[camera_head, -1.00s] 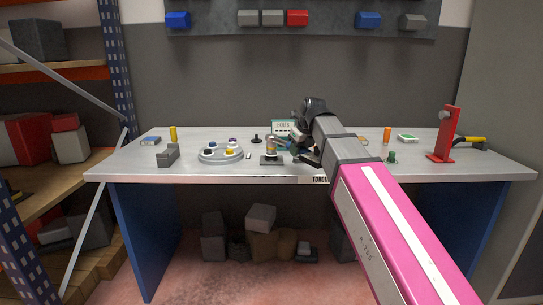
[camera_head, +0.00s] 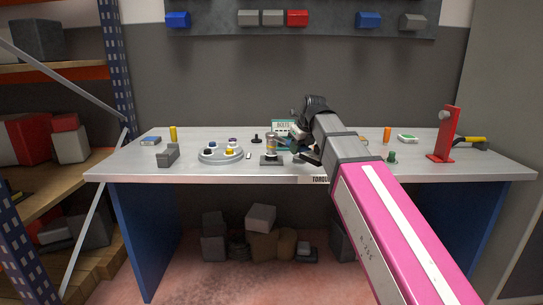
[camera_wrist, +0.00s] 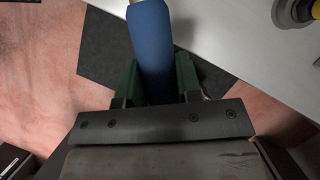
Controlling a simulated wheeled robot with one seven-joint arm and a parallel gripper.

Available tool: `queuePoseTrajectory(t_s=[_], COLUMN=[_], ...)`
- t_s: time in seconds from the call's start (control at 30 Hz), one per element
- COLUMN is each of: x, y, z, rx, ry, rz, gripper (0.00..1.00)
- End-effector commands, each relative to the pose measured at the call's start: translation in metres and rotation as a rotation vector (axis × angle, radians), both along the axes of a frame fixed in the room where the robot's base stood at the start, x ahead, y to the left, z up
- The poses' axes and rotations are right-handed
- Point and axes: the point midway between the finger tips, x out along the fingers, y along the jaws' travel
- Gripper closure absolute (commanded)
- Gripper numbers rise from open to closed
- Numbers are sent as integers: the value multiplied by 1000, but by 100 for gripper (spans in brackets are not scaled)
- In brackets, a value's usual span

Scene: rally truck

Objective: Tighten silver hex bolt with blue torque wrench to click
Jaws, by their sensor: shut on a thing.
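My gripper (camera_wrist: 157,82) is shut on the blue handle of the torque wrench (camera_wrist: 152,38) in the wrist view, with a green finger on each side. The wrench's far end runs out of the top of that view. In the head view my gripper (camera_head: 302,151) is low over the middle of the table, beside a small dark block with a short upright post (camera_head: 271,160). The wrench is mostly lost behind my gripper there. The silver hex bolt is too small to make out; whether the wrench touches it I cannot tell.
A round grey tray (camera_head: 207,158) with several coloured pieces stands left of the block. A green-and-white bolts box (camera_head: 283,126) is behind. A grey bracket (camera_head: 168,155) is at left, a red stand (camera_head: 445,135) at right. The table's front edge (camera_head: 220,179) is close.

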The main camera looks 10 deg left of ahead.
Motion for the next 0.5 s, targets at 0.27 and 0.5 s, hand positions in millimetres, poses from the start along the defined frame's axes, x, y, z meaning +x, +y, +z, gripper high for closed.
queuePoseTrajectory(t_s=[0.27, 0.5], x=[0, 0], y=[0, 0], z=[3, 7], rx=[1, 1], ry=[-1, -1], rz=[0, 0], gripper=[100, 100])
